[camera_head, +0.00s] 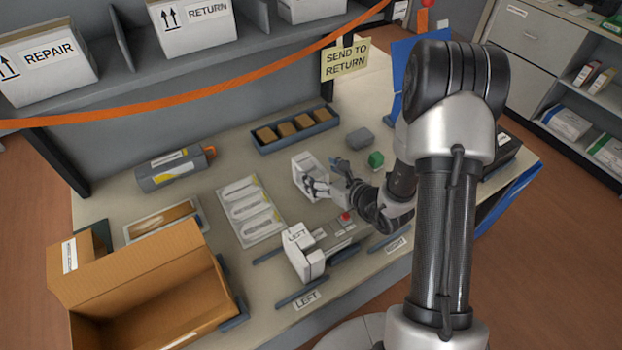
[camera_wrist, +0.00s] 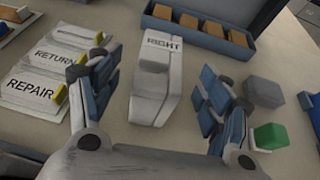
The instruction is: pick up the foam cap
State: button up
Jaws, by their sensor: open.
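A white foam cap marked RIGHT (camera_wrist: 156,84) stands on the table in the middle of the wrist view. It also shows in the head view (camera_head: 301,172), partly hidden by my fingers. My gripper (camera_wrist: 158,72) is open, with one finger to each side of this cap and visible gaps between. In the head view my gripper (camera_head: 331,178) is low over the table, just right of the cap. A second white foam cap, marked LEFT (camera_head: 305,254), stands nearer the table's front edge.
A green block (camera_wrist: 270,136) and a grey block (camera_wrist: 264,91) lie close to my right finger. A blue tray (camera_head: 262,149) of brown blocks is behind. Label cards (camera_head: 249,211), a grey cartridge (camera_head: 173,171) and an open cardboard box (camera_head: 143,257) lie left.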

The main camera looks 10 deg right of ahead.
aim_at(312, 167)
jog(key=shift+b+x, duration=0.85)
jog(key=shift+x, duration=2.2)
jog(key=shift+c, duration=0.2)
jog(key=c, duration=0.9)
